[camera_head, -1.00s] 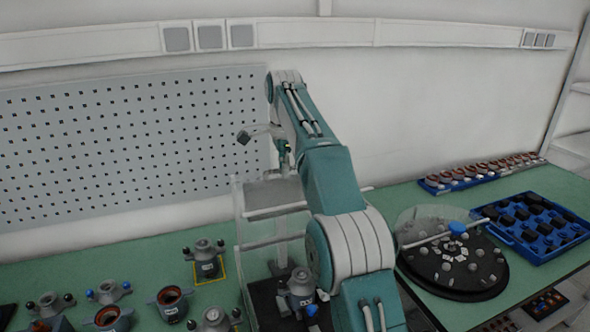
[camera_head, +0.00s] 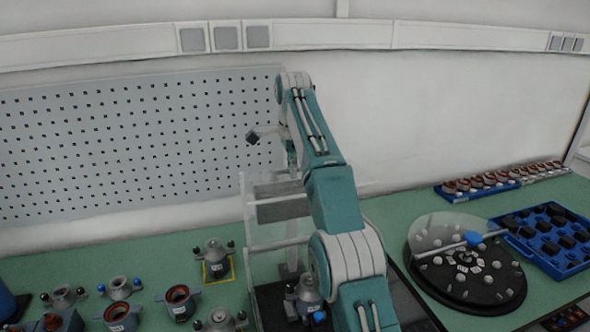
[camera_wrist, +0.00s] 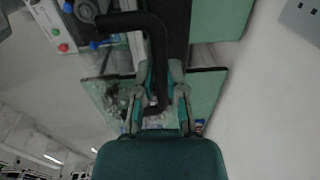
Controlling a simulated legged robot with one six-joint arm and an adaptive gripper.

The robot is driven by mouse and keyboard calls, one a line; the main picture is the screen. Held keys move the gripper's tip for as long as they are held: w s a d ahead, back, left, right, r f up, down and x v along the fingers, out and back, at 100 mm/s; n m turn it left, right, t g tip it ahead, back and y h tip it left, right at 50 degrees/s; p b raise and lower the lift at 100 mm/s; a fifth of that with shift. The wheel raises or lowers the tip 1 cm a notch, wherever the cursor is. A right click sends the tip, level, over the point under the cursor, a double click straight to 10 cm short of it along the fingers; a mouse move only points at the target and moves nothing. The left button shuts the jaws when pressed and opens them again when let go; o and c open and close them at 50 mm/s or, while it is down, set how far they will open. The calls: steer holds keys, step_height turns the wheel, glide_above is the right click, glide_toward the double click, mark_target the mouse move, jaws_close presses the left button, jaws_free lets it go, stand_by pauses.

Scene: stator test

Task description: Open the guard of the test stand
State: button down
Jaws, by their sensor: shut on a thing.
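The test stand's clear guard (camera_head: 275,189) stands at the middle of the bench in the head view, with a pale bar across its raised part. A second pale bar (camera_head: 272,245) crosses lower down. A stator unit (camera_head: 307,292) sits on the stand's dark base, partly behind my arm. In the wrist view my gripper (camera_wrist: 160,68) is shut on a bent black handle (camera_wrist: 130,19), which passes between the fingers. My arm hides most of the gripper and the handle in the head view.
Several stator parts stand left of the stand, one on a yellow-edged square (camera_head: 216,267). A round dark turntable (camera_head: 467,290) with a clear cover and a blue tray (camera_head: 575,262) lie to the right. A perforated panel (camera_head: 130,150) is on the wall behind.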

steer(key=shift+a+r, duration=0.25)
steer(key=c, duration=0.7)
jaws_free()
steer(key=shift+s+a, duration=0.1)
steer(key=shift+a+f, duration=0.1)
steer(key=shift+a, duration=0.05)
